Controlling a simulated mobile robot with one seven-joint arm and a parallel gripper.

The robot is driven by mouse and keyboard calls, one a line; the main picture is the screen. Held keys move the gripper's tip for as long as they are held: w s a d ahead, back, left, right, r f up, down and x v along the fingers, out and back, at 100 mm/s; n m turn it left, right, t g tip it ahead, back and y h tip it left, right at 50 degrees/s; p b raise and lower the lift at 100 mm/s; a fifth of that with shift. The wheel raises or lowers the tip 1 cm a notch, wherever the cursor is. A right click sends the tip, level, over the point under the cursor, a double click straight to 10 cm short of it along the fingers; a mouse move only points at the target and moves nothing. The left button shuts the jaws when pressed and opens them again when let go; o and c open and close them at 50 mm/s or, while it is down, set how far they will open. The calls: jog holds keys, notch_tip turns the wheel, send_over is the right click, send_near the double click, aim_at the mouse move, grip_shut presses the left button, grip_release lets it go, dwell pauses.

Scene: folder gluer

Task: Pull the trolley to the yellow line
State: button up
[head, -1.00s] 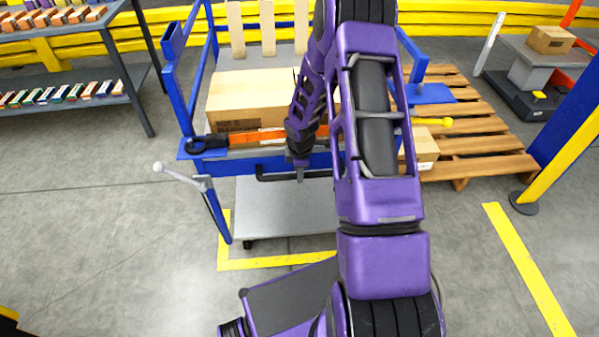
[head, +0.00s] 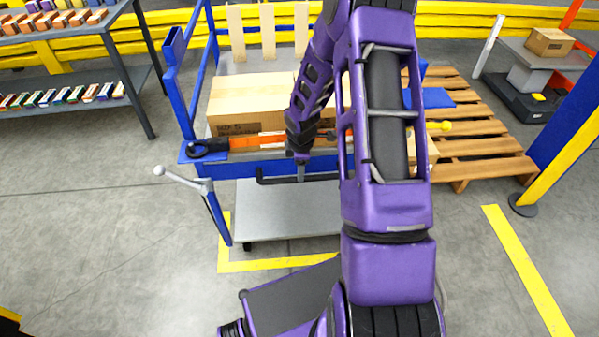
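The trolley has a grey lower deck (head: 288,212), a blue frame and a black bar handle (head: 322,177) across its near side. It stands in the middle of the head view with a cardboard box (head: 245,98) on top. My gripper (head: 300,174) points down at the black bar and overlaps it in the view. Its fingers are too small and too much in line to tell whether they are closed around the bar. A yellow line (head: 527,268) runs along the floor at the right, apart from the trolley. My purple arm hides the trolley's right side.
A yellow corner marking (head: 270,265) lies on the floor by the trolley's near left corner. A wooden pallet (head: 475,145) is right of the trolley. A blue and yellow post (head: 570,135) stands further right. A shelf rack (head: 75,75) is at the left. The left floor is clear.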

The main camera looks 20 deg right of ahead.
notch_tip(320, 180, up, 12)
jog(key=s+p, duration=0.2)
jog(key=shift+s+a, duration=0.2)
jog(key=shift+a, duration=0.15)
jog(key=shift+r, duration=0.1)
